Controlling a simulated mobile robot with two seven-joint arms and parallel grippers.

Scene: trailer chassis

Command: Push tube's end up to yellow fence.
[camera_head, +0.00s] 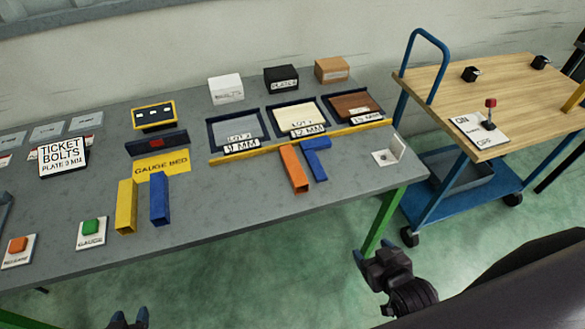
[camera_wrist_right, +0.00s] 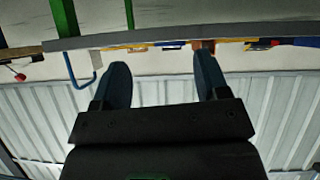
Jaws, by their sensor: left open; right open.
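The yellow fence (camera_head: 250,153) is a long low strip on the grey bench, in front of three trays. An orange tube (camera_head: 294,170) lies with its far end close to the fence; I cannot tell whether they touch. A yellow tube (camera_head: 126,207) and another blue tube (camera_head: 159,199) lie further left, near the gauge bed (camera_head: 163,165). My right gripper (camera_head: 372,254) is open and empty, off the bench's front edge. My left gripper (camera_head: 129,318) is open at the bottom edge, apart from the bench.
Trays (camera_head: 238,130) and boxes (camera_head: 226,88) stand behind the fence. Green and orange buttons (camera_head: 91,228) are at the front left. A wooden-topped blue cart (camera_head: 460,85) stands right. The bench's front middle is clear.

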